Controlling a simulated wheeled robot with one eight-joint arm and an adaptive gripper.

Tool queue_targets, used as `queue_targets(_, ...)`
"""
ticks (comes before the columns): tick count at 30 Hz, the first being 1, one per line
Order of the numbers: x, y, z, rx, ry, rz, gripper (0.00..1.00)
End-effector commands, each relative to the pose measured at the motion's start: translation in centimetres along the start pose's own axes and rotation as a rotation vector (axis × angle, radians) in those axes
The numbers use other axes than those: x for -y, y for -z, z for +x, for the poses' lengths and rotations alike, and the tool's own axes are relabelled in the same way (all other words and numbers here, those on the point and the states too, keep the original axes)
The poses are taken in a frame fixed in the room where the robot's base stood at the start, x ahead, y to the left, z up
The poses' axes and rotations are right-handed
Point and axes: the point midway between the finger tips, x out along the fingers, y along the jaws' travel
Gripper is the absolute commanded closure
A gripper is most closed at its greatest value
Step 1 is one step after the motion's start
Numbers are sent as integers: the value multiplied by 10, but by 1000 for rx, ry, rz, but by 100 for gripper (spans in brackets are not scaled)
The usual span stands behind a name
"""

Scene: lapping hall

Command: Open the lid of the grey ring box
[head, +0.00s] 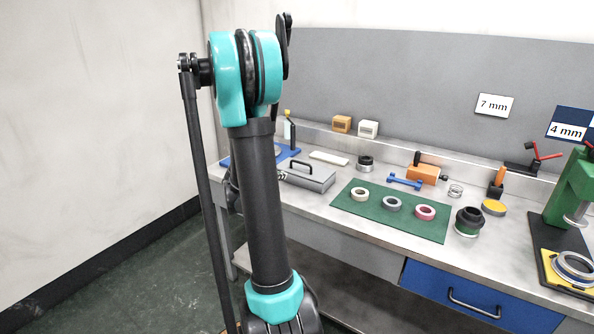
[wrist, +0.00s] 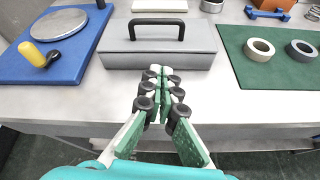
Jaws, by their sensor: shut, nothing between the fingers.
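The grey ring box (head: 306,178) stands on the bench, left of the green mat, with a black bar handle on its lid. In the wrist view the ring box (wrist: 160,58) lies straight ahead, its lid down and its black handle (wrist: 157,22) upright on top. My gripper (wrist: 158,72) is shut and empty, its fingertips in front of the box's front face in the picture. I cannot tell whether the tips touch the box.
The green mat (head: 385,226) with three rings lies right of the box. A blue board (wrist: 52,62) with a round plate and a yellow-handled tool lies left of it. A white block (wrist: 159,5) lies behind the box. Bare bench surface shows in front.

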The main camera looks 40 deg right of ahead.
Motion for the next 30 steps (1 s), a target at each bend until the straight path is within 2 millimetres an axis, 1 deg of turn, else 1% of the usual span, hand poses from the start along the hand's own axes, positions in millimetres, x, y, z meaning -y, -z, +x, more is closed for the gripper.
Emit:
queue_targets(1,-2,-5,9,28,5,-63,100)
queue_targets(3,-4,-10,17,58,9,-137,100)
queue_targets(7,-6,-15,27,83,15,-201,100)
queue_targets(11,-6,-16,41,85,17,-207,100)
queue_targets(21,-6,-21,99,84,16,-204,100)
queue_targets(25,-5,-22,114,84,16,-204,100)
queue_targets(30,-6,-23,122,84,14,-203,100)
